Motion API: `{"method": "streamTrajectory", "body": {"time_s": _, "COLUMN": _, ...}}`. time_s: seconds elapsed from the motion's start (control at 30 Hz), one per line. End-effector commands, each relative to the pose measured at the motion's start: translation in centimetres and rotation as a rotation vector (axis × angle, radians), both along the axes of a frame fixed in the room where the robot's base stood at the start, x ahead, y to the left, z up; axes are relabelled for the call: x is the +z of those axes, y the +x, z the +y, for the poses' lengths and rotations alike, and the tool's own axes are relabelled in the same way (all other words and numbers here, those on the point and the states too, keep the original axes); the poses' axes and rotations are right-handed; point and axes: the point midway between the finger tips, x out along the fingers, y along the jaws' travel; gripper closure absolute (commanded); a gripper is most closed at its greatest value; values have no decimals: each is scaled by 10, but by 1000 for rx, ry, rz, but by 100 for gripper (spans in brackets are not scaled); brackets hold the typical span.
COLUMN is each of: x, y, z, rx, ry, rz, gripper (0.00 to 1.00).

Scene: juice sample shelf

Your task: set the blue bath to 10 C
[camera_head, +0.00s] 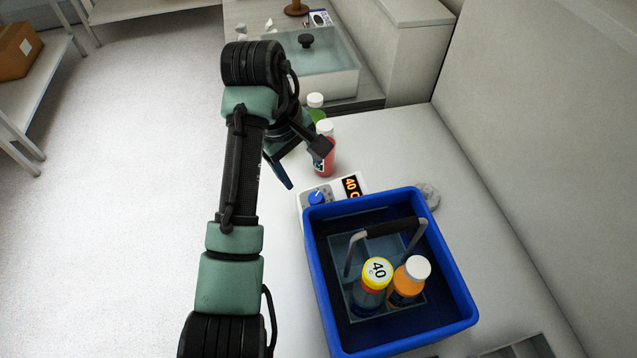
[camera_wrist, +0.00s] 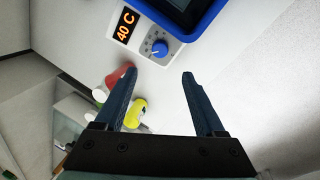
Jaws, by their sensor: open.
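The blue bath (camera_head: 322,265) stands on the white counter. Its white control panel (camera_head: 352,203) shows "40 C" in orange on a dark display (camera_head: 352,187). A blue knob (camera_head: 317,197) sits beside the display; it also shows in the wrist view (camera_wrist: 159,48). A rack with a handle (camera_head: 352,262) stands in the bath, holding a bottle with a yellow cap marked 40 (camera_head: 376,270) and an orange bottle with a white cap (camera_head: 410,278). My gripper (camera_wrist: 160,88) is open and empty, apart from the knob, which lies ahead of its fingertips in the wrist view.
A red bottle (camera_head: 325,157) and a green bottle (camera_head: 316,112) with white caps stand close by my gripper. A clear-walled tank (camera_head: 335,80) stands farther back. A wall bounds the counter at right. A grey round object (camera_head: 429,194) lies behind the bath.

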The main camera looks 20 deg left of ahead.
Motion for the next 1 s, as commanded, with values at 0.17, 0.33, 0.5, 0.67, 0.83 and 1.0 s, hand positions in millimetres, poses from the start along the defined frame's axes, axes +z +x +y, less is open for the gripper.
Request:
{"method": "streamTrajectory", "body": {"time_s": 0.17, "x": -34, "y": 5, "z": -4, "rx": 0, "ry": -2, "rz": 5, "gripper": 28}}
{"method": "streamTrajectory", "body": {"time_s": 0.33, "x": -69, "y": 13, "z": -9, "rx": -1, "ry": 0, "rz": 4, "gripper": 28}}
{"method": "streamTrajectory", "body": {"time_s": 0.5, "x": -97, "y": 19, "z": -12, "rx": -3, "ry": 2, "rz": 1, "gripper": 28}}
{"method": "streamTrajectory", "body": {"time_s": 0.67, "x": -110, "y": 23, "z": -13, "rx": -2, "ry": 2, "rz": -1, "gripper": 28}}
{"method": "streamTrajectory", "body": {"time_s": 0.83, "x": -114, "y": 24, "z": -14, "rx": -3, "ry": 3, "rz": -3, "gripper": 28}}
{"method": "streamTrajectory", "body": {"time_s": 1.0, "x": -114, "y": 24, "z": -14, "rx": -3, "ry": 2, "rz": -4, "gripper": 28}}
